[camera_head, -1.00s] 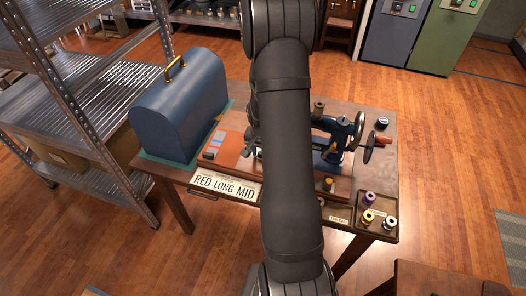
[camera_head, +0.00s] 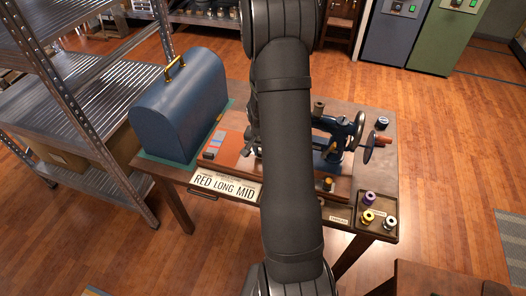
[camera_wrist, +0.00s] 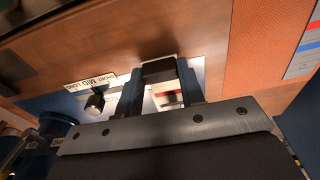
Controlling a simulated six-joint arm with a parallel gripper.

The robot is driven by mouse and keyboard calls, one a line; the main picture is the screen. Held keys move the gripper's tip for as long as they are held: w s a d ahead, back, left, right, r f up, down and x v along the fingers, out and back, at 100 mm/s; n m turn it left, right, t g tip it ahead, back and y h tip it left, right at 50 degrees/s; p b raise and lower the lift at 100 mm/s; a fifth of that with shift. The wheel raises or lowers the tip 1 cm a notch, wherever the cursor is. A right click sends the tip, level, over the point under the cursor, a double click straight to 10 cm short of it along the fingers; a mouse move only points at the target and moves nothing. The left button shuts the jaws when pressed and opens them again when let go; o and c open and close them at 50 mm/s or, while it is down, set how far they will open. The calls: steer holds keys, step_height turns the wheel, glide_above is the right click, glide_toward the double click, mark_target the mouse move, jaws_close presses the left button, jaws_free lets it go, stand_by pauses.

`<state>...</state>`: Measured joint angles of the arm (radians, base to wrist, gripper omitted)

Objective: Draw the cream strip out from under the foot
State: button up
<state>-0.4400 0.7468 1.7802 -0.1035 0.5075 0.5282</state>
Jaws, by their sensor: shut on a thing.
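A cream strip (camera_wrist: 167,98) with a red line across it shows between my fingers in the wrist view. A dark block (camera_wrist: 158,70) sits at its far end, between the fingertips. My gripper (camera_wrist: 157,78) is shut on the strip, one finger on each side. A blue sewing machine (camera_head: 334,152) stands on the table in the head view. My arm covers its needle end, so the foot and the strip are hidden there. In the wrist view I cannot clearly tell how the foot meets the strip.
A blue domed case (camera_head: 180,110) stands left of the machine. A sign (camera_head: 226,187) reading RED LONG MID is at the table's front edge. A tray (camera_head: 345,226) with several thread spools is at the front right. A metal shelf (camera_head: 85,120) stands at the left.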

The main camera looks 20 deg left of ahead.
steer(key=shift+s, duration=4.65)
steer(key=shift+r, duration=0.1)
steer(key=shift+r, duration=2.9)
